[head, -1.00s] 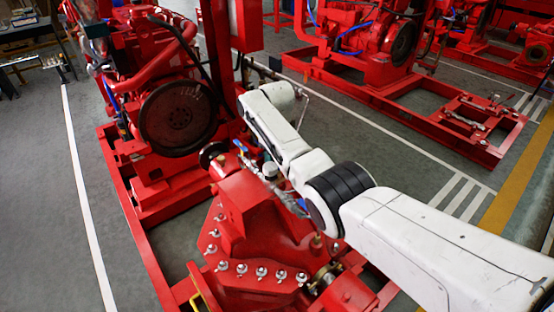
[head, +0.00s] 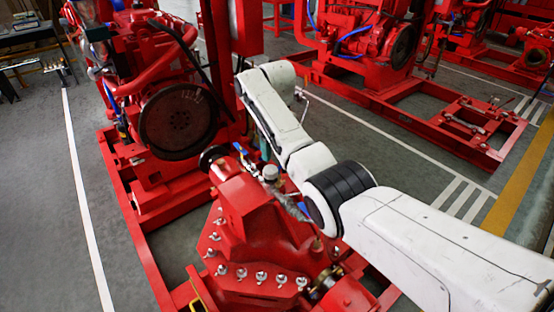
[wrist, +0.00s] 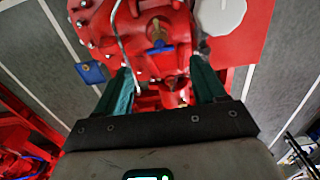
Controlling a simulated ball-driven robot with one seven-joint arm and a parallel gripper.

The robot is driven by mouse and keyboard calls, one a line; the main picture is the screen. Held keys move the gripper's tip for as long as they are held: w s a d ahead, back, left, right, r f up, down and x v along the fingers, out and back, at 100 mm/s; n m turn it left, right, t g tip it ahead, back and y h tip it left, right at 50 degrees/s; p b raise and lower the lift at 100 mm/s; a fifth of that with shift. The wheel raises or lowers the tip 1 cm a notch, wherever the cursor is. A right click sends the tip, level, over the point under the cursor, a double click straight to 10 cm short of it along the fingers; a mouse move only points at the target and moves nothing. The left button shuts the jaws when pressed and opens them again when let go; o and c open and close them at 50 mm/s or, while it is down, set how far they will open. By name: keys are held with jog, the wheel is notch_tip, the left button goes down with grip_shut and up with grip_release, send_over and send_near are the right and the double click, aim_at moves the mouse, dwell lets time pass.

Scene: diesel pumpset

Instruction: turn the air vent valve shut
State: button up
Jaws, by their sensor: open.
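Pipe fittings with a blue lever (head: 240,148) run over the top of the red pump casing (head: 245,225). A second blue piece (head: 303,208) sits lower along them. Which one is the air vent valve is not certain. In the wrist view, a blue handle (wrist: 92,72) shows left of my gripper (wrist: 162,82), outside the left finger. A brass fitting (wrist: 157,45) on the red casing lies ahead, between the fingers in the picture. My gripper's green fingers are apart with nothing held between them. In the head view my arm hides most of the gripper.
A thin grey pipe (wrist: 118,42) runs down close to the left finger. A dark flywheel (head: 178,120) on the engine stands behind the pump at left. Nut-studded flange edges surround the casing. Bare grey floor (head: 45,200) lies at left.

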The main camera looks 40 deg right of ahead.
notch_tip(320, 180, up, 5)
jog(key=shift+f, duration=0.1)
dwell(0.7)
